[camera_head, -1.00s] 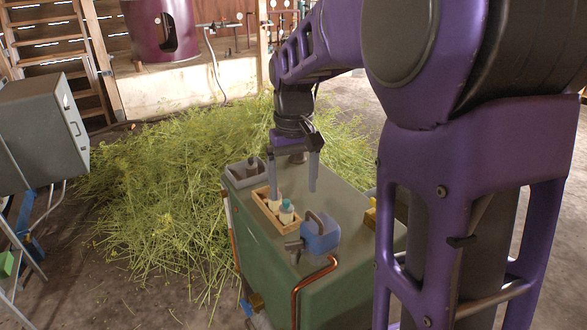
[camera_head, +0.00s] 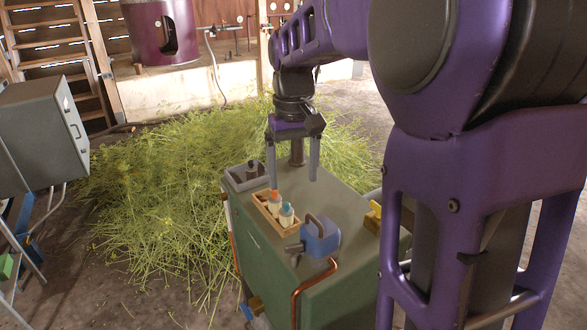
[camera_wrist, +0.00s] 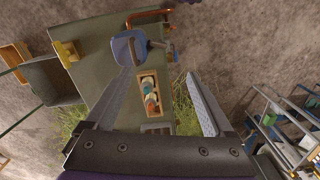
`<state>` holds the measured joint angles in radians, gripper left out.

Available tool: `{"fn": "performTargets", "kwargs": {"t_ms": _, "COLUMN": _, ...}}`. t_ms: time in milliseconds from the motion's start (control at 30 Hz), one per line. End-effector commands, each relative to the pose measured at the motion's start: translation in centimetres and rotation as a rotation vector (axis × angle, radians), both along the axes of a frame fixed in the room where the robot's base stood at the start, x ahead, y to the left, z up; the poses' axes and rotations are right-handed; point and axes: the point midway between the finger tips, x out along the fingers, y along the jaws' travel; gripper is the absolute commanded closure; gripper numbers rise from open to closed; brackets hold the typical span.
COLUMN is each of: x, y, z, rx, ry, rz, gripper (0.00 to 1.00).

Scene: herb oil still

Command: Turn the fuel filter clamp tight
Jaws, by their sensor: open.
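The fuel filter clamp cannot be told apart for certain. On the green cabinet top (camera_head: 278,172) a blue block (camera_head: 322,238) with a dark arched band stands near the front, with a grey knob-like part (camera_head: 294,248) on its left. A copper pipe (camera_head: 308,285) runs down the cabinet just in front. In the wrist view the blue block (camera_wrist: 125,48) and grey part (camera_wrist: 160,45) lie beyond the fingertips. My gripper (camera_head: 293,182) is open and empty, pointing down above the cabinet, behind the block and apart from it. It also shows in the wrist view (camera_wrist: 160,76).
A wooden tray (camera_head: 262,210) holds small bottles with orange and teal caps, close to my fingers. A grey tray (camera_head: 232,180) sits behind it. A yellow part (camera_head: 375,211) is at the right edge. Cut plants (camera_head: 150,200) lie left. A grey box (camera_head: 40,130) stands far left.

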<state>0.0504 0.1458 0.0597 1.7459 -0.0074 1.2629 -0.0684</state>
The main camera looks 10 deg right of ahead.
Motion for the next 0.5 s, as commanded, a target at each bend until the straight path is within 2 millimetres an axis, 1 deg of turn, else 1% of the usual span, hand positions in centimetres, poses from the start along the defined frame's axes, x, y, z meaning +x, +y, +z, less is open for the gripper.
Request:
{"fn": "performTargets", "kwargs": {"t_ms": 133, "x": 0.1, "y": 0.0, "z": 0.7, "rx": 0.000, "ry": -0.003, "rz": 0.000, "gripper": 0.12}}
{"fn": "performTargets", "kwargs": {"t_ms": 233, "x": 0.1, "y": 0.0, "z": 2.2, "rx": 0.000, "ry": -0.005, "rz": 0.000, "gripper": 0.12}}
{"fn": "performTargets", "kwargs": {"t_ms": 367, "x": 0.2, "y": 0.0, "z": 5.1, "rx": 0.000, "ry": -0.006, "rz": 0.000, "gripper": 0.12}}
{"fn": "performTargets", "kwargs": {"t_ms": 500, "x": 0.2, "y": 0.0, "z": 8.6, "rx": 0.000, "ry": -0.005, "rz": 0.000, "gripper": 0.12}}
